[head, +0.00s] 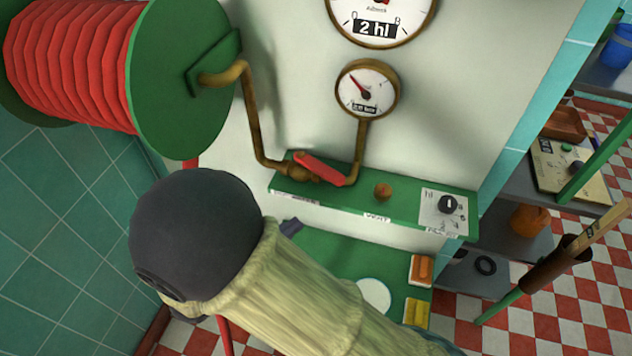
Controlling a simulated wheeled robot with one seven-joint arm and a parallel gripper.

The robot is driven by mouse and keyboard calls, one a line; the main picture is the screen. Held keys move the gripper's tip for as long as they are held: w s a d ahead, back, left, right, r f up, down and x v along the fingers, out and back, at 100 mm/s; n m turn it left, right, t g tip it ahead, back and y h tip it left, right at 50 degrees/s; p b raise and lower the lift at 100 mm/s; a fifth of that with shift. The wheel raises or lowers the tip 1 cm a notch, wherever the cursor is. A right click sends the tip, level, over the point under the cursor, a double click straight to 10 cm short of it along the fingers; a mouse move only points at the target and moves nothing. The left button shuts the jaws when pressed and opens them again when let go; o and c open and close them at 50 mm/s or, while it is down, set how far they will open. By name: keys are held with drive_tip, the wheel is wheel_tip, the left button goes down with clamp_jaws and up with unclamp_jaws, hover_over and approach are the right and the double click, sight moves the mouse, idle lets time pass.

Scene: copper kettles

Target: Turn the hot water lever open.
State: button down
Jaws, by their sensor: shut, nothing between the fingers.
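The red lever (320,168) sits on a brass valve (296,172) at the left part of a green ledge on the wall. It slants down to the right. The words on the ledge's front below it are too small to read. My arm, with a dark rounded joint and a pale sleeve, crosses the lower middle of the head view, below the ledge. I cannot make out my gripper; the arm may hide it. A small dark piece (290,228) pokes out beside the sleeve, and I cannot tell what it is. Nothing is seen touching the lever.
A brass pipe (256,125) runs from the red hose reel (75,65) to the valve. Another rises to a small gauge (367,90). A brown button (382,191) and a black knob (447,204) are right of the lever. Shelves (590,180) stand at the far right.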

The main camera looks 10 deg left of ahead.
sight(331, 181)
drive_tip(key=a, duration=0.1)
drive_tip(key=s+a+n+t+y, duration=0.1)
drive_tip(key=a+t, duration=0.1)
drive_tip(key=shift+s+a+r+n, duration=0.1)
drive_tip(key=shift+s+r+n, duration=0.25)
drive_tip(key=shift+n, duration=0.05)
drive_tip(key=p+x, duration=0.2)
drive_tip(key=x, duration=1.2)
drive_tip(key=shift+f+p, duration=0.1)
drive_tip(key=shift+p, duration=0.25)
drive_tip(key=shift+w, duration=0.1)
drive_tip(key=w+d, duration=0.2)
drive_tip(key=shift+w+d, duration=0.25)
drive_tip(key=shift+d, duration=0.1)
drive_tip(key=shift+s, duration=0.2)
